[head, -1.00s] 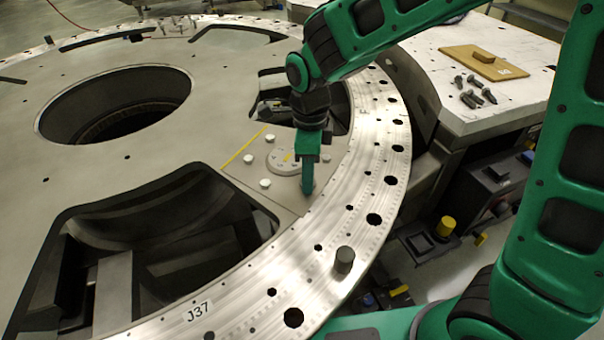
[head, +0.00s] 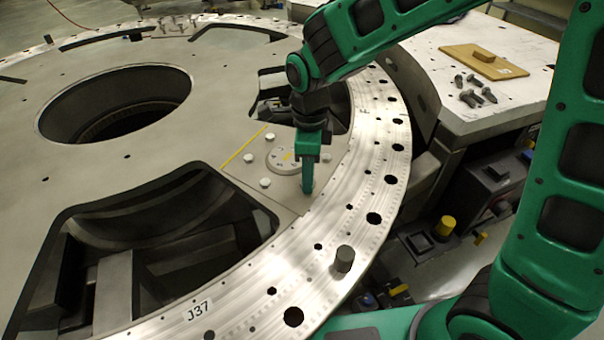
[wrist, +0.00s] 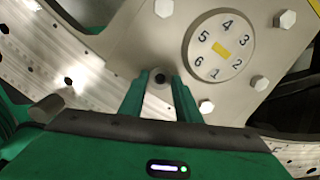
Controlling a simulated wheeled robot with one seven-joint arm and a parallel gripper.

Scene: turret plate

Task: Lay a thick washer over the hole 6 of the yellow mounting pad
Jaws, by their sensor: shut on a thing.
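The mounting pad (head: 284,199) is a grey square plate with a yellow stripe along one edge. On it is a round dial (wrist: 219,46) numbered 1 to 6 with a yellow bar in its middle. My gripper (wrist: 160,78) is over the pad on the side of numeral 6, pointing down in the head view (head: 307,188). Its fingers are shut on a small grey ring-like piece, seemingly the washer (wrist: 151,76), with a dark centre between the fingertips. Hole 6 itself is hidden or cannot be told apart. I cannot tell whether the washer touches the pad.
Several hex bolts, one in the wrist view (wrist: 206,106), stand on the pad around the dial. A dark peg (head: 344,258) stands on the drilled rim. A large opening (head: 170,235) lies left of the pad. Bolts (head: 470,98) and a tan board (head: 484,62) lie on the side table.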

